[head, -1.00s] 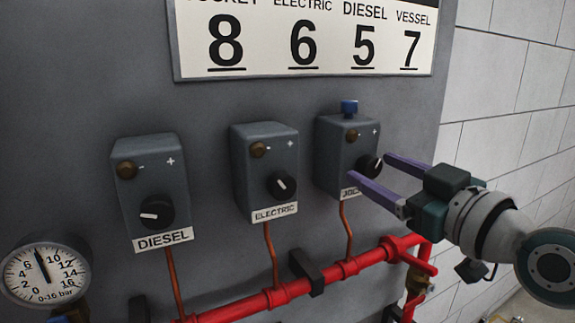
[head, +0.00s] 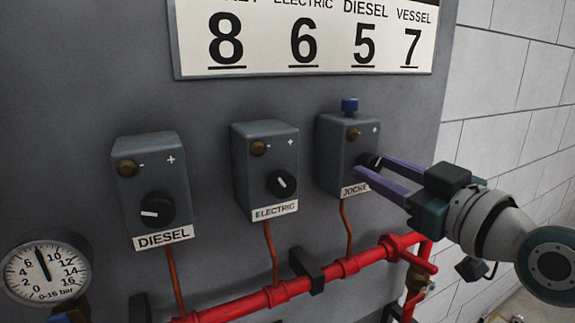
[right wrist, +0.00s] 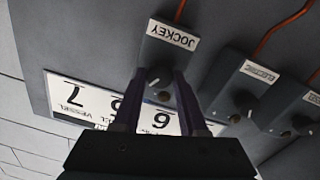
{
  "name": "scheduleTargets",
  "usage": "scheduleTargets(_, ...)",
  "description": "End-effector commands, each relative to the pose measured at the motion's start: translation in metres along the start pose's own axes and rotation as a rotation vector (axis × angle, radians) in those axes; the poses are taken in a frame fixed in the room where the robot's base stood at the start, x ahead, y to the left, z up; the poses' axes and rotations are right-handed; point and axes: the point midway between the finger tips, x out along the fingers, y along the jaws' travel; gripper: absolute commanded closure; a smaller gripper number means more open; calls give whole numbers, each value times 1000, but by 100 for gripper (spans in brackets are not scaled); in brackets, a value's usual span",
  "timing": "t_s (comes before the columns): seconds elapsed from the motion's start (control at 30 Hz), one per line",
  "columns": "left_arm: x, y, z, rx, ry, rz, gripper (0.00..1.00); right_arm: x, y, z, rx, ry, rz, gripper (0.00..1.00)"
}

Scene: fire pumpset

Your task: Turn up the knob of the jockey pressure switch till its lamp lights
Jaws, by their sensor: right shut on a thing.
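The jockey pressure switch (head: 340,150) is the rightmost grey box on the panel, with a blue cap on top. Its lamp (head: 352,134) is dull brown and looks unlit. Its black knob (head: 372,160) is partly covered by my right gripper (head: 368,166), whose purple fingers are shut on it. In the right wrist view the jockey switch (right wrist: 165,52) appears upside down, with the knob (right wrist: 158,78) between the fingertips. My left gripper is not in view.
The electric switch (head: 262,160) and the diesel switch (head: 150,180) stand to the left, lamps dull. Copper tubes run down to a red pipe (head: 280,296). A pressure gauge (head: 45,273) is at lower left. A number sign (head: 305,45) hangs above.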

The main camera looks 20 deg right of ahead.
Motion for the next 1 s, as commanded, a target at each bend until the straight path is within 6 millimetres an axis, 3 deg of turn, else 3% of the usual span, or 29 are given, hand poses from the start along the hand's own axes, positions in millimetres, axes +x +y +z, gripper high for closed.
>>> scheduleTargets(0.43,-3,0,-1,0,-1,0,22,0,0,0,86,-3,-1,100)
scheduleTargets(0.47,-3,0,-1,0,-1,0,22,0,0,0,86,-3,-1,56)
scheduleTargets(0.5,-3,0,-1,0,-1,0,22,0,0,0,86,-3,-1,52)
scheduleTargets(0.7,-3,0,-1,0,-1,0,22,0,0,0,86,-3,-1,29)
scheduleTargets(1.0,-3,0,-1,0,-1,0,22,-2,0,0,85,-3,-1,28)
